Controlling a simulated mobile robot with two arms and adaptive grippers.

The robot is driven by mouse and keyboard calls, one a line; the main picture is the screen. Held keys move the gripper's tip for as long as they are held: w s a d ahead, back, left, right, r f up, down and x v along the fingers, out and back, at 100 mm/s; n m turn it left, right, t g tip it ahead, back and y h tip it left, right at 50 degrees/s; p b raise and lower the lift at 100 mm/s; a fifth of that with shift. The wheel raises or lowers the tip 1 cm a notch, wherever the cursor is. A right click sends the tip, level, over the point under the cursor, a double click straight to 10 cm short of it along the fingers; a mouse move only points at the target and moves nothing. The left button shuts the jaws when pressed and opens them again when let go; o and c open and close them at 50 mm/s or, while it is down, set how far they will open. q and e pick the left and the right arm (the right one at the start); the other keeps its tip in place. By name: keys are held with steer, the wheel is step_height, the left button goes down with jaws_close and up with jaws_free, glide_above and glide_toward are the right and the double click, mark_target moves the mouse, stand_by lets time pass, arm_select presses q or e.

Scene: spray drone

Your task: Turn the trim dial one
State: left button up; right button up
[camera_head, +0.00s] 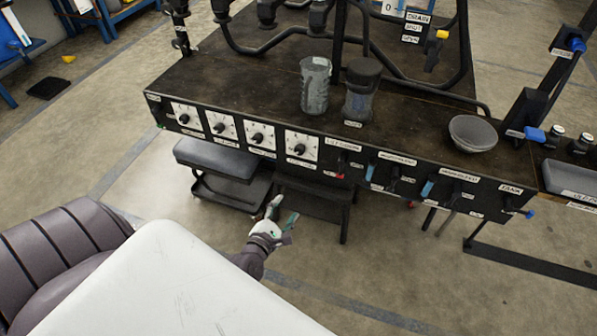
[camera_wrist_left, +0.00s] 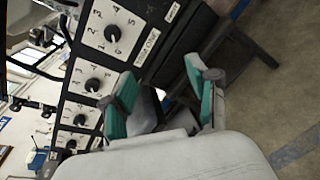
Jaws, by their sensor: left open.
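A row of several white dial plates with black knobs runs along the front panel of the dark bench. The rightmost dial (camera_head: 301,147) shows large and near in the left wrist view (camera_wrist_left: 112,34), its number marks readable. The leftmost dial (camera_head: 186,114) sits near the panel's left end. My left gripper (camera_head: 282,214) is open and empty, below and in front of the rightmost dial, apart from the panel. Its green-padded fingers show in the left wrist view (camera_wrist_left: 165,83). My right gripper is not in view.
A grey cup (camera_head: 315,86), a dark lidded jar (camera_head: 361,90) and a grey bowl (camera_head: 473,133) stand on the bench. Levers (camera_head: 393,177) line the panel right of the dials. A grey stool (camera_head: 216,158) stands under the bench. The floor before the panel is mostly clear.

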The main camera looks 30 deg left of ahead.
arm_select(q)
step_height(320, 180, up, 5)
steer(key=w+a+n+t+y+b, duration=0.2)
steer(key=a+n, duration=0.1)
steer(key=n, duration=0.4)
steer(key=b, duration=0.1)
glide_toward(299, 152)
steer(key=x, duration=0.7)
steer(key=shift+w+a, duration=0.15)
steer(key=shift+w, duration=0.05)
steer(key=shift+w+a+r, duration=0.1)
steer(key=shift+w+a, duration=0.05)
steer(key=shift+w, duration=0.5)
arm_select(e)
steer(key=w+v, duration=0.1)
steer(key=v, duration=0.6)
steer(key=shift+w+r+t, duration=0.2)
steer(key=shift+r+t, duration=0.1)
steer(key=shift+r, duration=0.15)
arm_select(q)
jaws_close()
